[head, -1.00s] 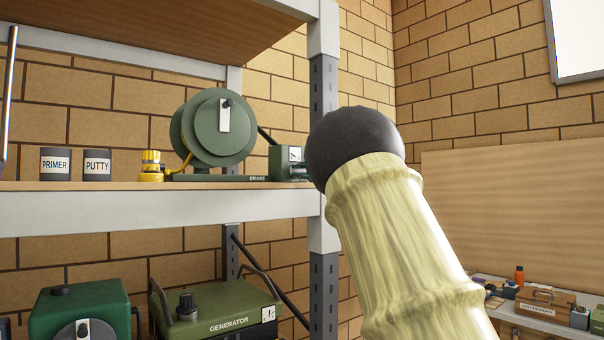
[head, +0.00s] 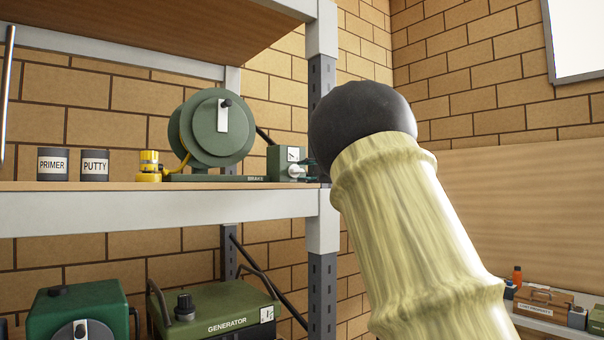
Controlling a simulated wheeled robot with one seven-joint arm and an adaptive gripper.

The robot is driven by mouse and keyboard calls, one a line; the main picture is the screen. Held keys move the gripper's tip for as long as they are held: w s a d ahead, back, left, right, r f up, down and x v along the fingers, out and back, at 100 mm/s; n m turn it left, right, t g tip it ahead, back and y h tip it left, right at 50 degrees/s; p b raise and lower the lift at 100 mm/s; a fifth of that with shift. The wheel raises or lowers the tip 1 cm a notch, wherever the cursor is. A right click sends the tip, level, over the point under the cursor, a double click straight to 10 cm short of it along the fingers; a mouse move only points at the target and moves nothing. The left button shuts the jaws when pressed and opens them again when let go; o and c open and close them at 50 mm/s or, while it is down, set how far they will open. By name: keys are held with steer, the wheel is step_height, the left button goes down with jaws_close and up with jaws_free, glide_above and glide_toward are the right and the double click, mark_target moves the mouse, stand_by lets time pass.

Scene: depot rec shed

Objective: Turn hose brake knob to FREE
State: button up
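The hose reel (head: 217,128) is a green drum with a crank plate, standing on the upper shelf. Its base carries the label BRAKE. At the right end of the base is a green brake box (head: 283,158) with a small white dial plate on its face. A pale round brake knob (head: 295,170) shows on the front of the box. Dark tips of my gripper (head: 312,172) show just right of the knob, close to it. Most of my gripper is hidden behind my arm and the shelf post. Contact and finger opening cannot be made out.
A grey shelf post (head: 322,220) stands right beside the brake box. PRIMER (head: 53,164) and PUTTY (head: 95,165) cans and a yellow hose nozzle (head: 149,163) stand left of the reel. A generator (head: 222,312) sits below. A bench with items is at lower right.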

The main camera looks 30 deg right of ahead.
steer(key=s, duration=0.8)
steer(key=shift+d, duration=0.25)
